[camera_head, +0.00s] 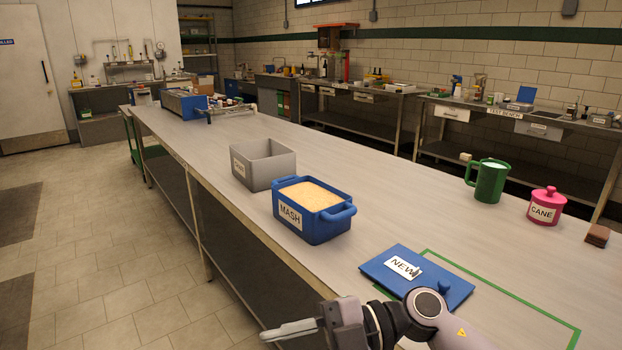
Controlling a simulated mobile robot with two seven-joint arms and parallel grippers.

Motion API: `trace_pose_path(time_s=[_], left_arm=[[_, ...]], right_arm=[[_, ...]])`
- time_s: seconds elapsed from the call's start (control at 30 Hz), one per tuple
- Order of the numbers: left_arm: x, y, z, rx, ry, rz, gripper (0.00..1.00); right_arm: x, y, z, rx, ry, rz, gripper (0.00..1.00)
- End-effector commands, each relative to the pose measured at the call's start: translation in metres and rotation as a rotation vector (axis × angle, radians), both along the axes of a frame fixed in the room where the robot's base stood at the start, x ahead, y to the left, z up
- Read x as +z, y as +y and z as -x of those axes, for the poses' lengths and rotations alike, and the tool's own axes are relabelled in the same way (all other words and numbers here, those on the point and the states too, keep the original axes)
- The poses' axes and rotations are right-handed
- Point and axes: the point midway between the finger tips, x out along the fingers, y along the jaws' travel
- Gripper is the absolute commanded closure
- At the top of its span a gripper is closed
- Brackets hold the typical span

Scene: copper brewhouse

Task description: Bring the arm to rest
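My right gripper (290,329) is at the bottom centre, its arm coming in from the lower right. It points left past the bench's front edge. Its fingers overlap in this view, so I cannot tell if they are open or shut, and I see nothing held in them. My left gripper is not in view. A blue lid labelled NEW (372,264) lies on the bench just beyond my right wrist, partly over a green outline (497,295). A blue two-handled pot labelled MASH (325,232) stands uncovered with tan contents.
The long bench (400,205) also bears a grey open bin (283,168) behind the pot, a green mug (489,184), a pink CANE jar (545,208) and a brown block (597,236). The bench middle is clear. Floor (120,250) is free at left.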

Motion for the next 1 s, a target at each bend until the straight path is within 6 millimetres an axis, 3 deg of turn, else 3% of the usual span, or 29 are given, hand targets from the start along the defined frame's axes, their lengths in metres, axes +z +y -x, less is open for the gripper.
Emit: trace_pose_path(time_s=[0.2, 0.37, 0.53, 0.67, 0.8, 1.0], left_arm=[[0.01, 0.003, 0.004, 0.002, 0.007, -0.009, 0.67], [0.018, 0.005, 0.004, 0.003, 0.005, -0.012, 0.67], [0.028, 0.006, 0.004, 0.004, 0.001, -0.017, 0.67], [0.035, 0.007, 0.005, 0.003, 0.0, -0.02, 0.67], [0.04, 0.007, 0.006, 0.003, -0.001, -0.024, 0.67], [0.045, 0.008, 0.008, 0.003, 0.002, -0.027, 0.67]], right_arm=[[0.026, -0.011, -0.012, -0.311, 0.15, -0.386, 0.67], [0.016, -0.045, -0.032, -0.619, 0.282, -0.541, 0.67], [-0.027, -0.096, -0.042, -0.977, 0.451, -0.574, 0.67], [-0.076, -0.139, -0.031, -1.24, 0.596, -0.508, 0.67], [-0.137, -0.182, 0.005, -1.485, 0.767, -0.357, 0.67], [-0.2, -0.221, 0.073, -1.685, 0.975, -0.11, 0.67]])
